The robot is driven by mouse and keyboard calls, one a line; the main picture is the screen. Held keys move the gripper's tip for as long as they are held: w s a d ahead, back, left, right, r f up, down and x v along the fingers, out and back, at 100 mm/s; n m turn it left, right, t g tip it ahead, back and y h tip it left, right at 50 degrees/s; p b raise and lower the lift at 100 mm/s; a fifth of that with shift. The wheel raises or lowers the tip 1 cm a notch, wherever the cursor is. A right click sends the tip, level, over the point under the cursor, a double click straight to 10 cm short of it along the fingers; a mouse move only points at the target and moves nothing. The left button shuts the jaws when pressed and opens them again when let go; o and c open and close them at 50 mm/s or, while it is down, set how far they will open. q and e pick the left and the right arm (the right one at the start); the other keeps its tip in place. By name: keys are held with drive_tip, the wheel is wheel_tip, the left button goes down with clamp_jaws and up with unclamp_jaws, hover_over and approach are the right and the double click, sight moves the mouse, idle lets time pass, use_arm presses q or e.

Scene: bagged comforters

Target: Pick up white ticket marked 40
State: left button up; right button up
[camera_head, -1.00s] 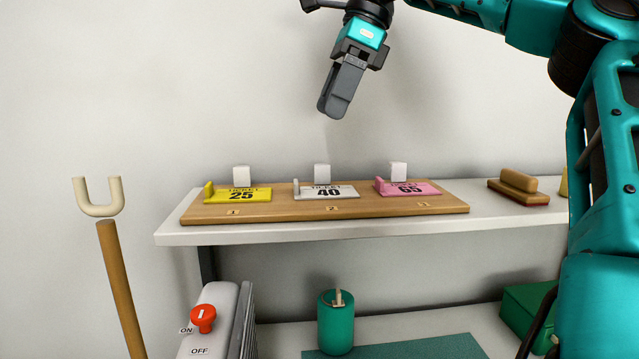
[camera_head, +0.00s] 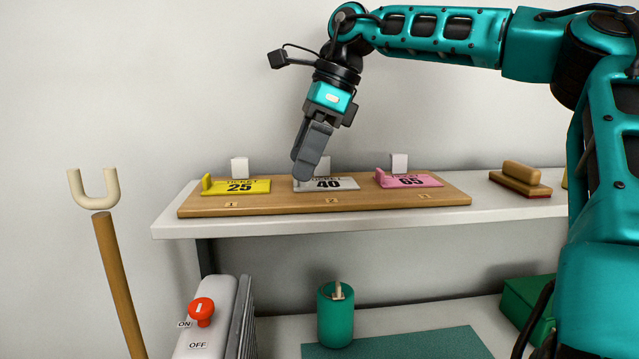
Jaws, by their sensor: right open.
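The white ticket marked 40 (camera_head: 335,184) lies on the wooden board (camera_head: 280,208) at place 2, between the yellow ticket marked 25 (camera_head: 240,187) and the pink ticket marked 65 (camera_head: 412,180). My right gripper (camera_head: 303,178) points down at the left end of the white ticket and hides its raised tab. The fingers overlap in this view, and I cannot tell whether they touch the ticket. The gripper is open. My left gripper is not in view.
The board lies on a white shelf (camera_head: 180,228). White blocks stand behind the tickets. A wooden stamp-like block (camera_head: 520,178) is to the right. Below are a green cylinder (camera_head: 335,315) and a grey machine with a red knob (camera_head: 201,311). A forked pole (camera_head: 115,270) stands at left.

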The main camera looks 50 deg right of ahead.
drive_tip(key=shift+x, duration=1.05)
drive_tip(key=c, duration=1.1)
drive_tip(key=shift+r, duration=0.15)
drive_tip(key=shift+r, duration=9.8)
